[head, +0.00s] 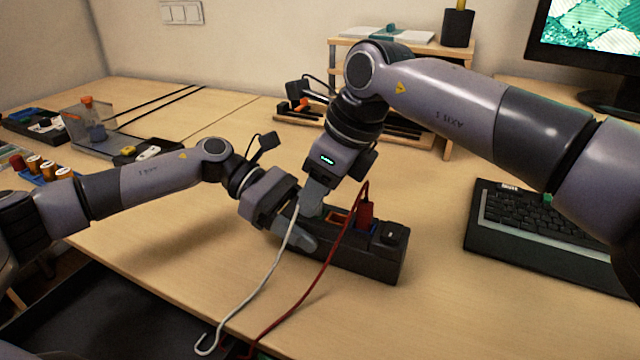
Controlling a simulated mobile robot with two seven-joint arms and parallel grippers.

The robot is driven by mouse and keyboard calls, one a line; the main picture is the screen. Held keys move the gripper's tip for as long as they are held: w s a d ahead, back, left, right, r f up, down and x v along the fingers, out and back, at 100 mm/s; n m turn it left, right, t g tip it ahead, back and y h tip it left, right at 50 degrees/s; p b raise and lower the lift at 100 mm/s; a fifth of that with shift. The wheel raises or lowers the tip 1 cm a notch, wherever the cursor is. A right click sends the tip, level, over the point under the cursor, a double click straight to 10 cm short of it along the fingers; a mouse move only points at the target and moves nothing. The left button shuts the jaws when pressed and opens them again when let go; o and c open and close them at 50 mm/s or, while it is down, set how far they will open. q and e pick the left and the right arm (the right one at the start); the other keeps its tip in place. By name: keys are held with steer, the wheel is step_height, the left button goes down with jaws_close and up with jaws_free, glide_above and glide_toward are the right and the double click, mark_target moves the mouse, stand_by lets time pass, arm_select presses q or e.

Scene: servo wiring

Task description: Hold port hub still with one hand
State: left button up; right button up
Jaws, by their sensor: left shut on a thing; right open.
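The port hub (372,262) is a long black box lying on the wooden table. A red plug (366,214) stands in it, with a red cable running toward the front edge. An orange-rimmed port (338,217) shows beside the plug. My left gripper (303,238) is shut on the left end of the hub. My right gripper (312,204) is open just above that same end, pointing down. A white cable (262,282) runs from between the grippers to the front edge; its upper end is hidden by them.
A black keyboard (540,228) lies to the right. A wooden shelf (455,62) stands behind, with black cables and tools below it. A clear box (95,130) and several small spools (48,170) stand at the left. Bare tabletop lies between hub and keyboard.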

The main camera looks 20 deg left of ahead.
jaws_close()
steer(key=shift+r, duration=1.7)
